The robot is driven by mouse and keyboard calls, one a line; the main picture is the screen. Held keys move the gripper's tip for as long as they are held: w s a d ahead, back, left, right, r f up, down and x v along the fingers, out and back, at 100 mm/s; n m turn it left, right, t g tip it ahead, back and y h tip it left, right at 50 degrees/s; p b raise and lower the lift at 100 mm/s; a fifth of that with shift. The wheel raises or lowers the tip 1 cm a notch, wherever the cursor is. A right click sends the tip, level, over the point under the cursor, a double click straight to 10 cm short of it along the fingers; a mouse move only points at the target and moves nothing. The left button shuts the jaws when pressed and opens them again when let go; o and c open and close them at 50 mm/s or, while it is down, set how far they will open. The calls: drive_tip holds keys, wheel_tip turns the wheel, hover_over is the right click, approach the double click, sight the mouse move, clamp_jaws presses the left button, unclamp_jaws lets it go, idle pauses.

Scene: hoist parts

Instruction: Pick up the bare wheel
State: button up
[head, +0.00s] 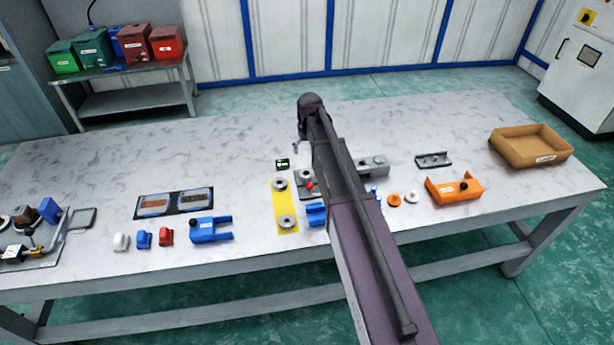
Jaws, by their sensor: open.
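Two grey round wheels lie on a yellow mat (283,204) near the middle of the table, in the head view. The far wheel (280,184) and the near wheel (286,223) both look ring-like with a central hole. I cannot tell which one is the bare wheel. My arm crosses the picture just right of the mat, its dark far end above the table. My gripper's fingers cannot be made out. Part of the table behind the arm is hidden.
A grey fixture with a red knob (310,185) and blue parts (316,214) stand close right of the mat. A blue bracket (210,229) is left. An orange bracket (454,190) and brown tray (530,146) are right. The table's back left is clear.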

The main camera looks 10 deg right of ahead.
drive_tip(key=b, duration=0.8)
hover_over(306, 174)
drive_tip(key=shift+s+a+f, duration=0.1)
drive_tip(key=shift+s+f, duration=0.1)
drive_tip(key=shift+f, duration=1.9)
drive_tip(key=shift+s+f, duration=0.2)
drive_tip(key=shift+f, duration=1.85)
drive_tip(key=shift+w+f+b, duration=0.2)
drive_tip(key=shift+f+b, duration=1.1)
drive_tip(key=shift+w+f+b, duration=0.15)
drive_tip(key=shift+f+b, duration=1.1)
drive_tip(key=shift+f, duration=0.05)
drive_tip(key=c, duration=1.2)
